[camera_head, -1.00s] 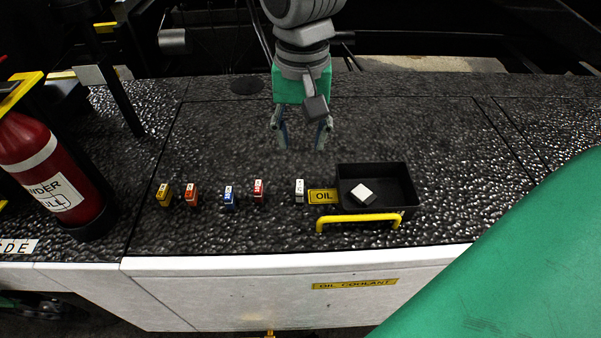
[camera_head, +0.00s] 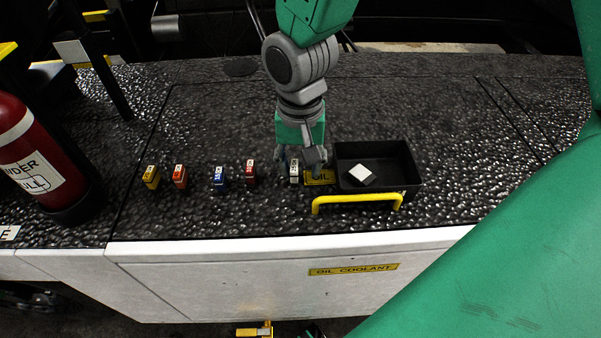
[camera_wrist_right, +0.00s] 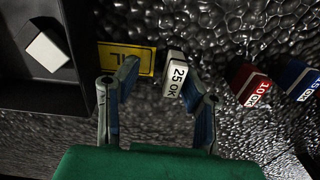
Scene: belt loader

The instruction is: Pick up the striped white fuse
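The white fuse (camera_head: 294,175) stands upright on the dark textured surface, at the right end of a row of fuses. In the right wrist view it (camera_wrist_right: 174,74) reads "25 OK"; I cannot make out stripes. My right gripper (camera_head: 299,163) is low over it. In the wrist view its two fingers (camera_wrist_right: 165,88) are spread, with the fuse between and slightly beyond the tips, nearer the right finger. I see no clear grip on it. A second white block (camera_head: 361,175) lies in the black tray (camera_head: 412,172). My left gripper is not in view.
Yellow (camera_head: 151,177), orange (camera_head: 179,176), blue (camera_head: 219,179) and red (camera_head: 251,171) fuses stand left of the white one. A yellow OIL label (camera_head: 320,178) lies between it and the tray. A yellow handle (camera_head: 356,199) is in front. A red extinguisher (camera_head: 35,150) stands left.

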